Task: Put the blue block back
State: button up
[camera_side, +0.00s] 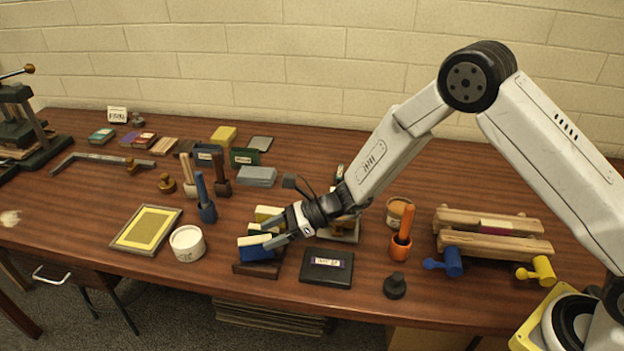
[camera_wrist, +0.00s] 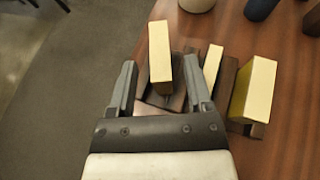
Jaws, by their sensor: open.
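The blue block (camera_side: 256,252) is at the front of the table, with a pale top edge, on or just over a dark wooden stand (camera_side: 262,270). My gripper (camera_side: 272,238) reaches down over it from the right, with its jaws open. In the wrist view, the block's cream face (camera_wrist: 160,52) lies between the two spread fingers of my gripper (camera_wrist: 159,66). A gap shows on the left finger's side; the right finger is nearer. The dark stand (camera_wrist: 157,100) shows below it. I cannot tell whether the block rests fully in the stand.
A yellow block (camera_wrist: 257,92) and a thinner pale block (camera_wrist: 212,65) stand close by on dark stands. A white tub (camera_side: 187,243) is to the left and a black pad (camera_side: 327,266) to the right. The table's front edge is near.

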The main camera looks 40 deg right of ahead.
jog(key=v, duration=0.8)
dwell(0.4)
jog(key=s+d+r+n+g+h, duration=0.1)
jog(key=s+d+r+n+h, duration=0.1)
jog(key=s+d+n+h, duration=0.4)
jog(key=s+d+r+n+g+h, duration=0.1)
jog(key=s+d+r+n+h, duration=0.1)
jog(key=s+d+n+h, duration=0.4)
jog(key=shift+s+d+r+n+g, duration=0.3)
jog(key=shift+s+d+n, duration=1.85)
jog(key=shift+s+n, duration=2.2)
jog(key=shift+w+f+n, duration=0.1)
jog(key=shift+w+n, duration=0.75)
jog(key=shift+o, duration=0.4)
